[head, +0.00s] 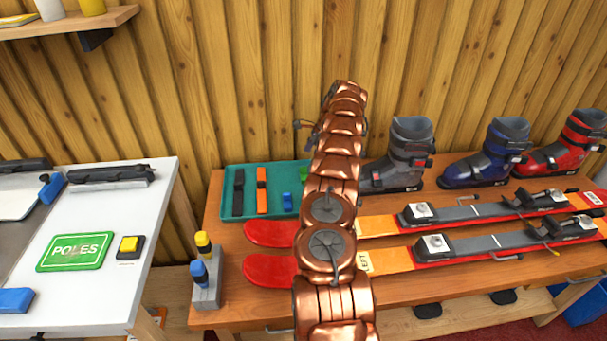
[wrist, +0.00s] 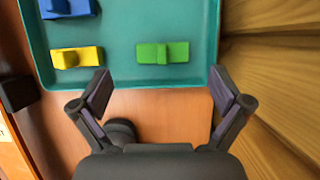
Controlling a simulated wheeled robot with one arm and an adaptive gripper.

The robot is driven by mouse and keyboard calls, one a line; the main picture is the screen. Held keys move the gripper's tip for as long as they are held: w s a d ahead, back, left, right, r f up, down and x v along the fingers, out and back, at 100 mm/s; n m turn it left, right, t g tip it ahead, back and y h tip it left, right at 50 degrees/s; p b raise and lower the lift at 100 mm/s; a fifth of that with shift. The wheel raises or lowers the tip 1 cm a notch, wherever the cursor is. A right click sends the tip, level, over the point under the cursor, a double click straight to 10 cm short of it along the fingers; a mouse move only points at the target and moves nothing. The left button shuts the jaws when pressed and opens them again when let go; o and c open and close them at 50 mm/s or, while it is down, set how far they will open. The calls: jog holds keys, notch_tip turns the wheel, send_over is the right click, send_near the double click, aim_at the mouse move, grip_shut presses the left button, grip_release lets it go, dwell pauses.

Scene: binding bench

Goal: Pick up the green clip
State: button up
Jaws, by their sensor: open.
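The green clip (wrist: 163,53) lies flat in the teal tray (wrist: 120,88), near the tray's edge closest to my gripper in the wrist view. In the head view only a small part of the green clip (head: 304,174) shows beside my arm. My gripper (wrist: 164,89) is open and empty in the wrist view. Its two fingers stand wide apart, with the clip lying between their lines and a little beyond the tips. In the head view my arm hides the gripper.
A yellow clip (wrist: 77,57) and a blue clip (wrist: 68,8) lie left of the green one in the wrist view. The tray also holds a black strap (head: 239,192) and an orange strap (head: 262,190). Skis (head: 400,260) and boots (head: 399,155) stand to the right. A wooden wall (head: 240,80) rises behind.

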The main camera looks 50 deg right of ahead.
aim_at(304, 173)
jog(key=shift+p+x, duration=0.85)
jog(key=shift+x, duration=2.15)
jog(key=shift+d, duration=0.15)
jog(key=shift+c, duration=0.3)
jog(key=shift+w, duration=0.1)
jog(key=c, duration=1)
